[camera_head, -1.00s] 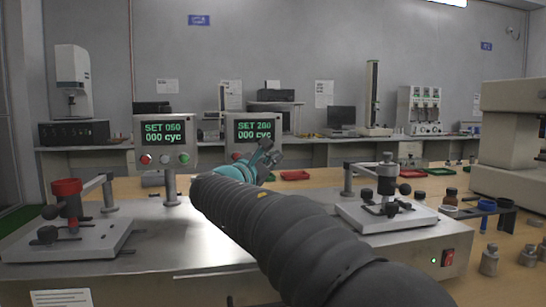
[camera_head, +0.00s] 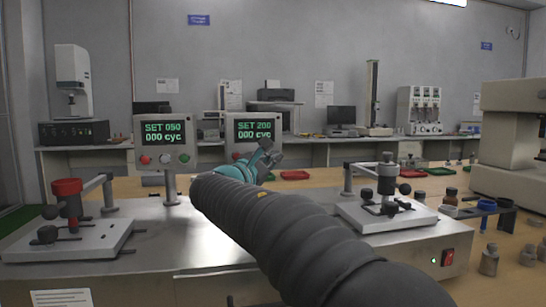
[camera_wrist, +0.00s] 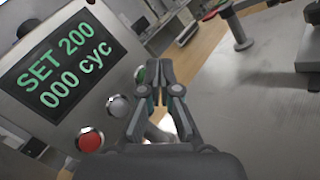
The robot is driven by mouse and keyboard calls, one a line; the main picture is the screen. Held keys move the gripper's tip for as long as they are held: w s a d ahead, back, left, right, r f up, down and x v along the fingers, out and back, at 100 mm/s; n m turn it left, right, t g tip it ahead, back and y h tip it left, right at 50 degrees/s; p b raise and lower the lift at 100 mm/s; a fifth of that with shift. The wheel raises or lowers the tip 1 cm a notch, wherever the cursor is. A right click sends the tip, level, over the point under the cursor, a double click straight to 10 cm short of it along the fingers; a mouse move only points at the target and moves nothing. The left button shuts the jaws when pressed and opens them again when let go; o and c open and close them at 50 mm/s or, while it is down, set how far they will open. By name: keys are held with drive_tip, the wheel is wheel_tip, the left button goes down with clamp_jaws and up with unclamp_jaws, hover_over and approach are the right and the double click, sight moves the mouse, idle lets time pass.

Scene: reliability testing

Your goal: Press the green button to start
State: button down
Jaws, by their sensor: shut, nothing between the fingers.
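The right control panel (camera_head: 236,130) reads "SET 200" and "000 cyc". In the wrist view the panel (camera_wrist: 62,108) shows a red button (camera_wrist: 90,139), a grey-white button (camera_wrist: 119,106) and a green button (camera_wrist: 139,74). The green button is partly hidden by my fingertips. My gripper (camera_wrist: 160,72) is shut and empty, with its tips beside or in front of that button; I cannot tell whether they touch it. In the head view my gripper (camera_head: 268,151) is in front of the right panel's lower right. The left control panel (camera_head: 166,130) reads "SET 050" and has its own green button (camera_head: 184,158).
Two test fixtures stand on the metal bench: one with a red cap (camera_head: 67,187) at left, one (camera_head: 387,200) at right. A lit red power switch (camera_head: 448,256) is on the bench front. Red trays (camera_head: 295,175) and small weights (camera_head: 489,262) lie on the wooden table.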

drive_tip(key=shift+w, duration=0.15)
drive_tip(key=shift+w+a, duration=0.1)
drive_tip(key=shift+w, duration=0.15)
